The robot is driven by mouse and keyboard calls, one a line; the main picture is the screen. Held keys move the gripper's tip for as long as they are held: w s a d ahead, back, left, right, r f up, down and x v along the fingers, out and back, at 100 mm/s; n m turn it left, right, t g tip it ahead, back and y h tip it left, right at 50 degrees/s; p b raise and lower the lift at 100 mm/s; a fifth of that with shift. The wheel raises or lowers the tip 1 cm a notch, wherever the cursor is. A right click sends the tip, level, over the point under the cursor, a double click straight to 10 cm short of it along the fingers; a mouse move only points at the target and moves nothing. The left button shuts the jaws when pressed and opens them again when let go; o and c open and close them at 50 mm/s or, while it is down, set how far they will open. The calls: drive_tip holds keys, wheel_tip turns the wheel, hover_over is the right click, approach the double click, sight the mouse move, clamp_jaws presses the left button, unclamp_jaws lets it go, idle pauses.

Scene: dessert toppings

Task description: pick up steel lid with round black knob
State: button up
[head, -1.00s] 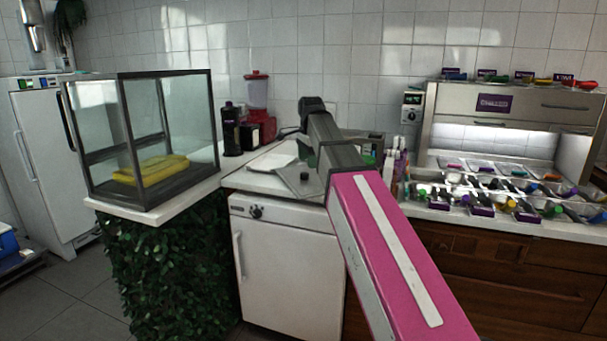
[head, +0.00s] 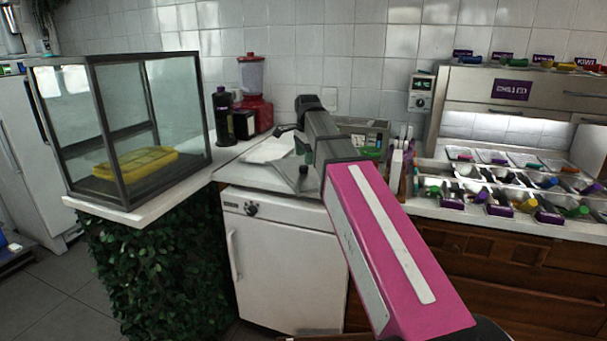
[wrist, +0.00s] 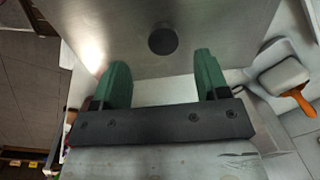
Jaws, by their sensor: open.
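The steel lid (wrist: 205,30) with its round black knob (wrist: 163,39) fills the upper part of the wrist view. In the head view the lid (head: 285,178) lies on the white counter, partly hidden by my arm, and its knob (head: 303,171) shows just left of the arm. My gripper (wrist: 160,75) is open, with its two green fingers apart and nothing between them. In the wrist view the knob appears just beyond the fingertips, roughly centred between them. I cannot tell the exact height of the fingers above the lid.
A glass case (head: 125,130) with a yellow item stands left. A dark bottle (head: 223,117) and a red blender (head: 255,95) are behind the lid. A grey-green box (head: 362,136) stands behind my arm. Toppings trays (head: 515,190) fill the right counter. An orange-handled scraper (wrist: 290,80) lies right in the wrist view.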

sight(304, 166)
drive_tip(key=shift+w+a+f, duration=0.1)
drive_tip(key=shift+w+f, duration=0.1)
drive_tip(key=shift+f, duration=1.1)
drive_tip(key=shift+w+a+f, duration=0.1)
drive_tip(key=shift+w+f, duration=0.1)
drive_tip(key=shift+f, duration=1.1)
drive_tip(key=c, duration=1.2)
